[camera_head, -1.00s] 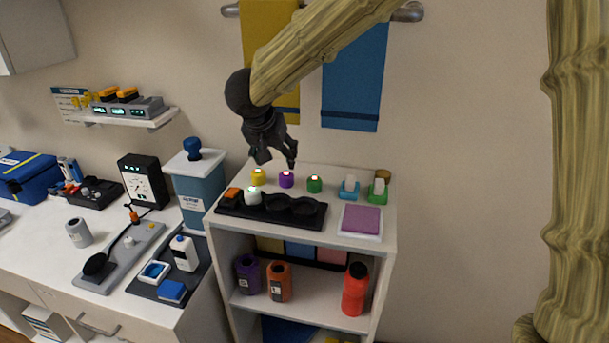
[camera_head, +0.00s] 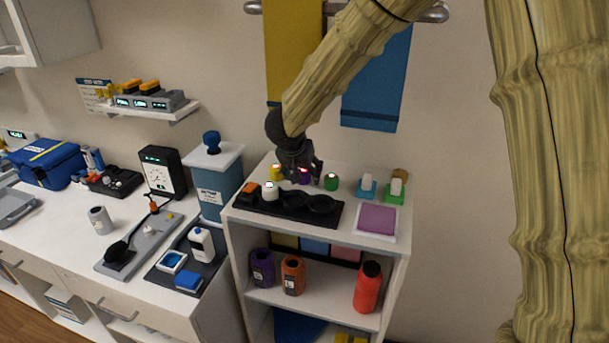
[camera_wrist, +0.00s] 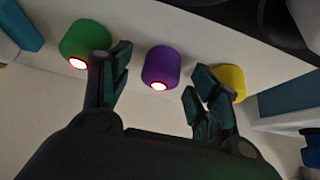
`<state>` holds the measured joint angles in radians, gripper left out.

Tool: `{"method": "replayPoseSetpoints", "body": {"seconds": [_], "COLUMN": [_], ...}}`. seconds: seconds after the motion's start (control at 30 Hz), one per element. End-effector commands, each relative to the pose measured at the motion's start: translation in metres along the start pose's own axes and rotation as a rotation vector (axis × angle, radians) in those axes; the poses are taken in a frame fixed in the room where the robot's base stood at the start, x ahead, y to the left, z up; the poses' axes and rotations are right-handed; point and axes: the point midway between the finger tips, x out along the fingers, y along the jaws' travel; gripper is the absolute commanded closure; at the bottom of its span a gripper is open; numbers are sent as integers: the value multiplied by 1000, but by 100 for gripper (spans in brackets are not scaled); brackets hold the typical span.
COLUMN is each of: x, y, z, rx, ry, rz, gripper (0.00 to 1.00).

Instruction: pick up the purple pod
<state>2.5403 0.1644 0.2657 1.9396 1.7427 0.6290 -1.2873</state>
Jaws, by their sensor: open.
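The purple pod (camera_head: 304,177) stands on top of the white shelf unit, in a row between the yellow pod (camera_head: 276,172) and the green pod (camera_head: 331,182). My gripper (camera_head: 304,178) is open and low over the row, at the purple pod, which it partly hides in the head view. In the wrist view the purple pod (camera_wrist: 161,67) lies between and just beyond the two spread fingers (camera_wrist: 158,90), with a glowing red-rimmed light on it. The green pod (camera_wrist: 86,40) is by the left finger. The yellow pod (camera_wrist: 231,80) is partly behind the right finger.
A black tray (camera_head: 285,207) with a white pod (camera_head: 270,190) and an orange block (camera_head: 249,188) lies in front of the row. Blue (camera_head: 366,188) and green (camera_head: 395,192) holders and a purple pad (camera_head: 377,220) are to the right. A blue-grey canister (camera_head: 216,180) stands left.

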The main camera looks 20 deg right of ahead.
Motion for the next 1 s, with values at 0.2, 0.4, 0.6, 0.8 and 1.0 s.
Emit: {"method": "replayPoseSetpoints", "body": {"seconds": [0.2, 0.4, 0.6, 0.8, 1.0], "x": [3, 3, 2, 2, -10], "y": [0, 0, 0, 0, -1], "z": [0, 0, 0, 0, 2], "rx": [0, 0, 0, 0, 0], "ry": [0, 0, 0, 1, 1], "rz": [-1, -1, -1, -1, -3], "gripper": [39, 62, 82, 82, 82]}}
